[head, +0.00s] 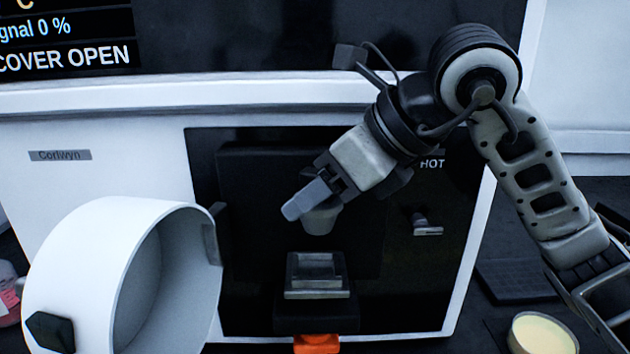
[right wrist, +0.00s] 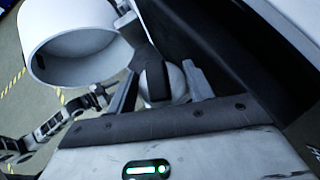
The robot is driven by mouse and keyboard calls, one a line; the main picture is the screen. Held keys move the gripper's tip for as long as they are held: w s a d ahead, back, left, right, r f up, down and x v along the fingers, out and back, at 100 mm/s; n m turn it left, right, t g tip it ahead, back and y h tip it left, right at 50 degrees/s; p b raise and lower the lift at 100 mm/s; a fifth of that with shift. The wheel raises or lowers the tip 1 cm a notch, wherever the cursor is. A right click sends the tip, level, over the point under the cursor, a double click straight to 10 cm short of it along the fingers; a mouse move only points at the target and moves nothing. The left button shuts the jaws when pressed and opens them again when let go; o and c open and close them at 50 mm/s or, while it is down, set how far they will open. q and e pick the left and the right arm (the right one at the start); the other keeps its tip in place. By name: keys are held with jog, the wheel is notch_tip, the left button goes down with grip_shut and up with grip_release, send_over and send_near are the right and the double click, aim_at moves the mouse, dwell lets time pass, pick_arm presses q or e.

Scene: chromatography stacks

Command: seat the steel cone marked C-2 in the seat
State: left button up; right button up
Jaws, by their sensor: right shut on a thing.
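A grey steel cone (head: 321,219) is between the fingers of my right gripper (head: 312,200), which is shut on it. In the right wrist view the cone (right wrist: 177,82) shows as a pale rounded shape between the fingers, partly behind a dark block. No C-2 mark can be read on it. The seat (head: 317,283), a squarish metal holder with a clear top, stands on a dark block in the instrument's black recess. The cone appears above the seat and apart from it. An arm that looks like my left one (right wrist: 72,115) shows small in the right wrist view; its jaws are unclear.
A white round cover (head: 95,275) stands open left of the seat. An orange piece (head: 316,344) is below the seat. The instrument's screen (head: 65,40) reads COVER OPEN. A dish of pale yellow stuff (head: 541,335) is at lower right. The recess wall marked HOT stands behind.

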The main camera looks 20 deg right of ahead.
aim_at(323, 231)
jog(key=shift+f+b, duration=2.45)
jog(key=shift+f, duration=0.75)
jog(key=o, duration=1.3)
jog(key=shift+c, duration=0.2)
jog(key=shift+d+r, duration=0.25)
jog(key=shift+r, duration=0.15)
jog(key=v, duration=1.5)
jog(key=shift+s+a+p, duration=0.2)
jog(key=shift+s+p, duration=0.15)
jog(key=shift+p, duration=0.1)
